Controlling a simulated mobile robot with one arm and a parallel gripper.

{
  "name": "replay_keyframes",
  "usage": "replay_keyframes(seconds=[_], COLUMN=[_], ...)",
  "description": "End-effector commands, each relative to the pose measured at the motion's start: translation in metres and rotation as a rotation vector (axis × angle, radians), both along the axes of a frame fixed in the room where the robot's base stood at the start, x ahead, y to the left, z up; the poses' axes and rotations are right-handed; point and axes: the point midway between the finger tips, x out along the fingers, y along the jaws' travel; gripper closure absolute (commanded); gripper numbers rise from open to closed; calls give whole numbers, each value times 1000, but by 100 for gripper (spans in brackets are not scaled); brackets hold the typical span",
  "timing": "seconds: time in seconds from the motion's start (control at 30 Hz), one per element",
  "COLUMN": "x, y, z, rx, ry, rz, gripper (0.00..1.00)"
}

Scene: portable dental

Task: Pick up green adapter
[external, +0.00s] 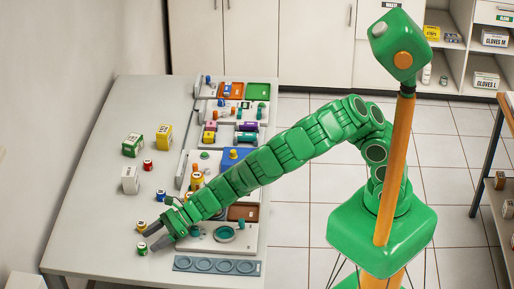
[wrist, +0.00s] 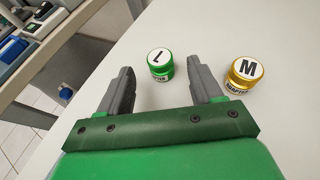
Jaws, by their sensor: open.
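In the external view the green adapter (external: 142,248) stands near the table's front left, just beyond the fingertips of my gripper (external: 147,240). My gripper is open and low over the table.
A grey tray with round recesses (external: 217,264) lies at the front.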

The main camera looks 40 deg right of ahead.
Motion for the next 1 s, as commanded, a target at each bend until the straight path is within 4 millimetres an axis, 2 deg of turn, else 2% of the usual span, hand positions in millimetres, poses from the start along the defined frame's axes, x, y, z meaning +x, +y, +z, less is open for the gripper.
replay_keyframes(seconds=[0.07,0.5,0.93,0.97,1.0], x=[0,8,11,11,11], y=[1,38,45,45,45], z=[-6,-20,-24,-24,-24], rx=[-1,2,-1,-1,-1], ry=[2,3,1,1,1], rz=[-1,1,0,0,0], gripper=[35,35,35,36,43])
